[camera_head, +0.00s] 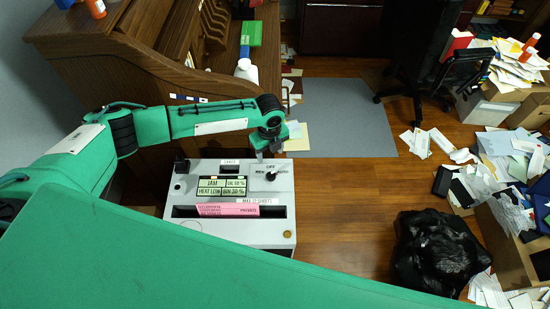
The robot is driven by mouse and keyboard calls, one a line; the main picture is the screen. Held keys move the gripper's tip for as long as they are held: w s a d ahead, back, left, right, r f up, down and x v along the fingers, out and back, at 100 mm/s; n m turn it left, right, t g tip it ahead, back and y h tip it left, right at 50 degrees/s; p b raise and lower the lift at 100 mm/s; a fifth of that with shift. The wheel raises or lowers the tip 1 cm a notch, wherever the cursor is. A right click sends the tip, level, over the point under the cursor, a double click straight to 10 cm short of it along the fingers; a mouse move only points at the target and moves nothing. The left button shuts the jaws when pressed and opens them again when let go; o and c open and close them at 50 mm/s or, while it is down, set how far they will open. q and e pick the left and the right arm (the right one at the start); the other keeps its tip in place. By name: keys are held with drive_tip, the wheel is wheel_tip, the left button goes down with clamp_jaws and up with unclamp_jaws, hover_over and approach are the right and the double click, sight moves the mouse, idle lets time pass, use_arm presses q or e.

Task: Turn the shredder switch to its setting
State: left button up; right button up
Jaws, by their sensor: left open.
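The shredder (240,232) is a light grey box on the floor in front of the wooden desk. Pink paper (226,209) lies in the dark feed slot. My left gripper (268,155) points down just above and behind the knob, open and apart from it as far as I can tell. My right gripper is not in view.
A wooden desk (160,60) stands behind and left of the shredder. A black bag (435,250) lies on the floor at right. Loose papers and boxes (515,210) crowd the right side. A grey mat (345,115) and bare wooden floor are free between.

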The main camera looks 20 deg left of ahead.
use_arm(q)
drive_tip(key=p, duration=0.1)
hover_over(271, 174)
wheel_tip(271, 174, down, 7)
drive_tip(key=shift+r, duration=0.1)
wheel_tip(271, 174, down, 5)
drive_tip(key=shift+w+f+p, duration=0.1)
drive_tip(key=shift+p, duration=0.3)
drive_tip(key=shift+a+f, duration=0.1)
drive_tip(key=shift+f, duration=0.65)
drive_tip(key=c, duration=1)
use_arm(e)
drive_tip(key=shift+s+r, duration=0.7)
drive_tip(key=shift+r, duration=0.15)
